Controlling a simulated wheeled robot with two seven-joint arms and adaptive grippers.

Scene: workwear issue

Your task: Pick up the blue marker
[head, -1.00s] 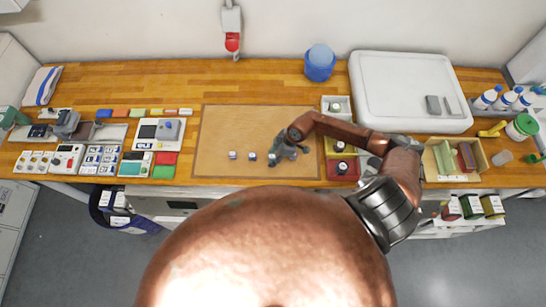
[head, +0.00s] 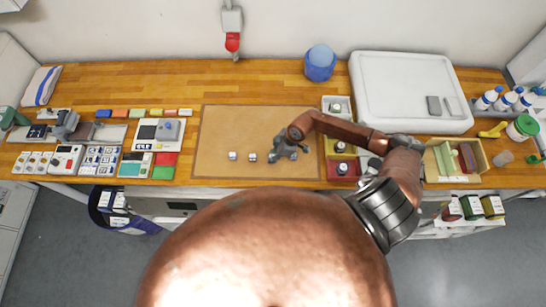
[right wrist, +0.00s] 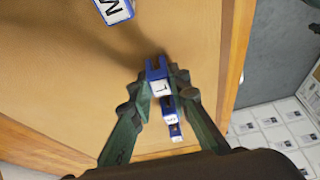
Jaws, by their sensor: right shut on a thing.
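My right gripper (head: 284,150) is over the right part of the tan work mat (head: 218,125). In the right wrist view its green fingers (right wrist: 164,82) are shut on a blue marker (right wrist: 158,72) with a white label reading T. More blue and white labelled parts show behind it, toward the palm; I cannot tell whether they belong to the same marker. Another blue piece (right wrist: 115,10) with a white label reading M lies apart on the mat. Two small pale pieces (head: 232,156) (head: 252,157) stand left of the gripper in the head view. My left gripper is not in view.
Grey, yellow and red bins (head: 341,178) stand right of the mat, partly under my right arm. A white tray (head: 410,75) and a blue bin (head: 319,70) are behind. Devices and coloured blocks (head: 145,113) fill the left. The mat's upper part is clear.

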